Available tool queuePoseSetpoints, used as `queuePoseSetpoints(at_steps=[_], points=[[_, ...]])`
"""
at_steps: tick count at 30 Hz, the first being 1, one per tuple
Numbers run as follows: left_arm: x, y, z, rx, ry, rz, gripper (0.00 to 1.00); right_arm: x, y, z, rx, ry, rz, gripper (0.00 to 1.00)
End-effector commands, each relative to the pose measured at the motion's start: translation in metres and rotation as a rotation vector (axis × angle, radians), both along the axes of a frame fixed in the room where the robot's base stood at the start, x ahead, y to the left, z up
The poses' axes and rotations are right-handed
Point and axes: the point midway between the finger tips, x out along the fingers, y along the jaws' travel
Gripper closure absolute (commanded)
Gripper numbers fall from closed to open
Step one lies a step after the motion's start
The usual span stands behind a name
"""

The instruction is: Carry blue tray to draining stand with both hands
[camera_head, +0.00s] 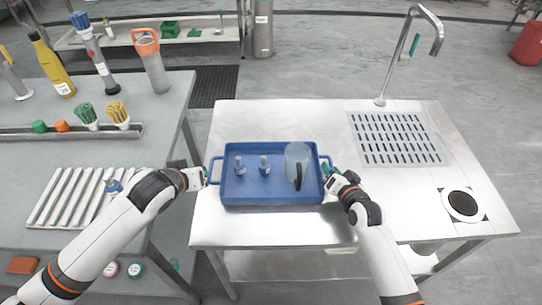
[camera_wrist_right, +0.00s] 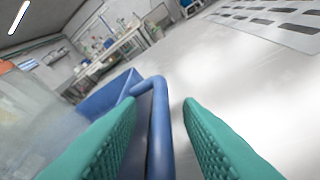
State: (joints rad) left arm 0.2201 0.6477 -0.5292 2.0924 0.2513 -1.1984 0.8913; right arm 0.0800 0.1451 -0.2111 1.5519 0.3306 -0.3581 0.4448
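The blue tray (camera_head: 272,200) is at the left part of the metal sink table, apparently resting on it. It holds two small grey-blue bottles (camera_head: 239,168) (camera_head: 264,167) and a clear jug with a dark handle (camera_head: 297,165). My left gripper (camera_head: 207,175) is at the tray's left handle; its fingers are too small to judge. My right gripper (camera_head: 328,174) is at the right handle. In the right wrist view its teal fingers (camera_wrist_right: 162,105) stand apart on either side of the blue handle (camera_wrist_right: 160,135), with a gap visible on the right.
A slotted drain grate (camera_head: 397,138) is set in the metal table, with a tall faucet (camera_head: 380,99) behind it. A round black disc (camera_head: 463,204) lies front right. A white ribbed rack (camera_head: 75,197) lies on the left grey table, near several bottles and brushes. Bare metal lies around the tray.

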Motion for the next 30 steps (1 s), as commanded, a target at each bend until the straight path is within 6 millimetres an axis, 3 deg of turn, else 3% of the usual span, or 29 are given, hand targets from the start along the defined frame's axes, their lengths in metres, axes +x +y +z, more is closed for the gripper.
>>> queuePoseSetpoints(at_steps=[5, 18, 24, 30], points=[[-0.002, 0.0, 0.001, 0.0, 0.0, 0.0, 0.68, -0.016, -0.005, 0.004, 0.0, 0.0, -0.001, 0.68], [-0.001, 0.0, 0.001, -0.001, 0.0, -0.001, 0.68, -0.095, -0.027, 0.032, -0.002, 0.002, 0.0, 0.68], [-0.001, 0.0, 0.001, -0.001, 0.0, -0.001, 0.68, -0.109, -0.03, 0.037, 0.0, 0.001, 0.0, 0.68], [-0.001, 0.0, 0.001, -0.001, 0.0, -0.001, 0.68, -0.109, -0.03, 0.038, 0.0, 0.0, -0.001, 0.68]])
